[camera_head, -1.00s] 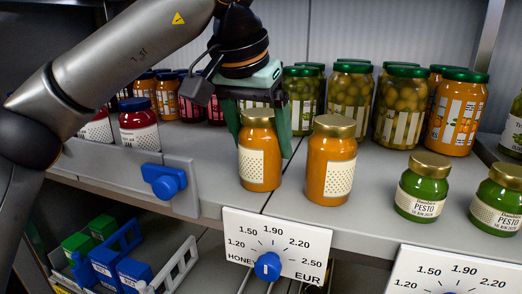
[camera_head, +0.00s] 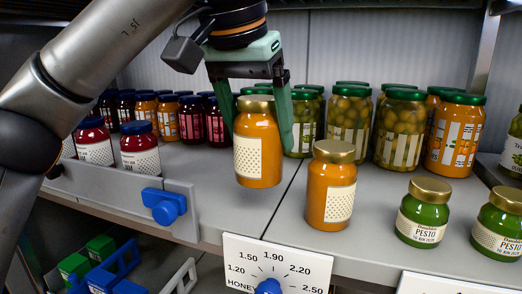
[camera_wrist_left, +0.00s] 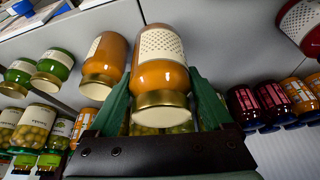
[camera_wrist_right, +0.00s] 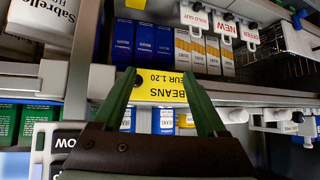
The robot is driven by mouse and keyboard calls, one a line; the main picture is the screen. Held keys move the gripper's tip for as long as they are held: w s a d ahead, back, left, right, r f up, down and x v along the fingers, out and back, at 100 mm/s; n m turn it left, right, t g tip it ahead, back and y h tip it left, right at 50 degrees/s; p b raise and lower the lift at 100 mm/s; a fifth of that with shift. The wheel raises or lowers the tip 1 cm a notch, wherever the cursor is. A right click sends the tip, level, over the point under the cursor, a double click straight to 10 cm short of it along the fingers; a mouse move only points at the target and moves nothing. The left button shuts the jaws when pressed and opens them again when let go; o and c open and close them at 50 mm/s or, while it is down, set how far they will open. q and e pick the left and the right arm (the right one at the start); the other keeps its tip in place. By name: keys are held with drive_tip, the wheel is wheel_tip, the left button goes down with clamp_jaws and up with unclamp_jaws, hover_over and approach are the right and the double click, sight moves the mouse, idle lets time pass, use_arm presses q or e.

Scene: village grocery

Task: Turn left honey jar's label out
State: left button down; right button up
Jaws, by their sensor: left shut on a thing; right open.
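The left honey jar (camera_head: 257,150), orange with a gold lid, is held by my left gripper (camera_head: 260,130), whose green fingers stand on either side. It hangs a little above the grey shelf (camera_head: 215,195). A white dotted label shows on its front, toward the left. The jar also shows between the fingers in the left wrist view (camera_wrist_left: 160,78). The right honey jar (camera_head: 328,190) stands on the shelf just to the right, its dotted label turned to the right. My right gripper (camera_wrist_right: 160,80) is open and empty, before another shelf with a yellow BEANS tag (camera_wrist_right: 160,88).
Pesto jars (camera_head: 422,212) stand at the right front. Olive jars (camera_head: 400,130) and red jars (camera_head: 140,150) stand behind and to the left. A price dial plate (camera_head: 275,262) and a blue knob (camera_head: 164,205) line the shelf's front edge.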

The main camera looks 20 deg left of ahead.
sight(254, 100)
use_arm(q)
drive_tip(key=s+r, duration=0.2)
drive_tip(key=r, duration=0.1)
drive_tip(key=shift+d+p, duration=0.15)
drive_tip(key=shift+p, duration=0.2)
drive_tip(key=s+d+r, duration=0.2)
drive_tip(key=s+r, duration=0.2)
drive_tip(key=s, duration=0.5)
drive_tip(key=w+a+f, duration=0.1)
drive_tip(key=w+f, duration=0.6)
drive_tip(key=w, duration=0.1)
drive_tip(key=w+a+f, duration=0.1)
drive_tip(key=w+f, duration=0.3)
drive_tip(key=shift+w+a+f, duration=0.3)
drive_tip(key=shift+w+f, duration=0.05)
drive_tip(key=shift+w, duration=0.05)
drive_tip(key=shift+w+a+f+n, duration=0.1)
drive_tip(key=shift+w+f+n, duration=0.15)
drive_tip(key=shift+f+n, duration=0.05)
drive_tip(key=n+y, duration=0.1)
drive_tip(key=n, duration=0.1)
drive_tip(key=shift+n, duration=0.4)
drive_tip(key=shift+f+n+y, duration=0.1)
drive_tip(key=shift+n+y, duration=0.5)
drive_tip(key=shift+n, duration=0.5)
drive_tip(key=shift+f, duration=0.1)
